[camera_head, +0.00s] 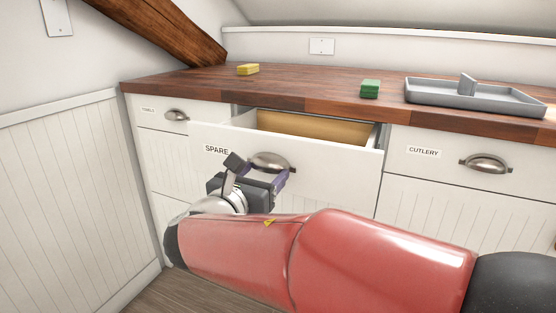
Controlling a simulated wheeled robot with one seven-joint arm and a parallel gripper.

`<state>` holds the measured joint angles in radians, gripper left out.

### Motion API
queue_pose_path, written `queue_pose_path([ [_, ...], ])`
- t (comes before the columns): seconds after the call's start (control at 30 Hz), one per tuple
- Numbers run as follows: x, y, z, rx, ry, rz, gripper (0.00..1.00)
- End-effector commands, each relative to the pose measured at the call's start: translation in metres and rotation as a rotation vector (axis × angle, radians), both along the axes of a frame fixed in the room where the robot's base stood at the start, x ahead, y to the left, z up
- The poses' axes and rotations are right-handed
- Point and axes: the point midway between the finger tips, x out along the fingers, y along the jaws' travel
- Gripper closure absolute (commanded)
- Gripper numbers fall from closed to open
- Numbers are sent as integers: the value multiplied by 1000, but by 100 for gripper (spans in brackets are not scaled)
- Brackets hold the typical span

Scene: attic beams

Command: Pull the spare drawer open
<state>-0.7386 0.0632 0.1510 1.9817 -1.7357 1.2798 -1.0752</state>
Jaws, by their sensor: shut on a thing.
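The spare drawer (325,156) is in the middle of the cabinet, with a "SPARE" label on its white front. It stands partly open, and its pale wooden inside shows behind the front. Its cup handle (272,160) is metal. My gripper (277,178) is at this handle and shut on it, seen from behind. The fingertips and the lower part of the handle are partly hidden by the gripper body. My red arm covers the lower middle of the view.
The cutlery drawer (440,158) at the right and a smaller labelled drawer (155,110) at the left are shut. On the wooden worktop (310,92) are a yellow block (248,69), a green block (370,89) and a grey tray (470,100) with a divider. A sloping beam (165,30) is at the upper left.

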Motion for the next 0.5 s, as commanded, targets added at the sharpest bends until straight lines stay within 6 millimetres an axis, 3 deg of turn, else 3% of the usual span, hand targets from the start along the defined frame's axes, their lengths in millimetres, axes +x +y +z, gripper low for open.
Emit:
queue_pose_path([
  [0.03,-17,7,1,0,0,6,74],
  [0.2,-63,24,1,-1,0,5,74],
  [0.5,-112,41,0,0,0,2,74],
])
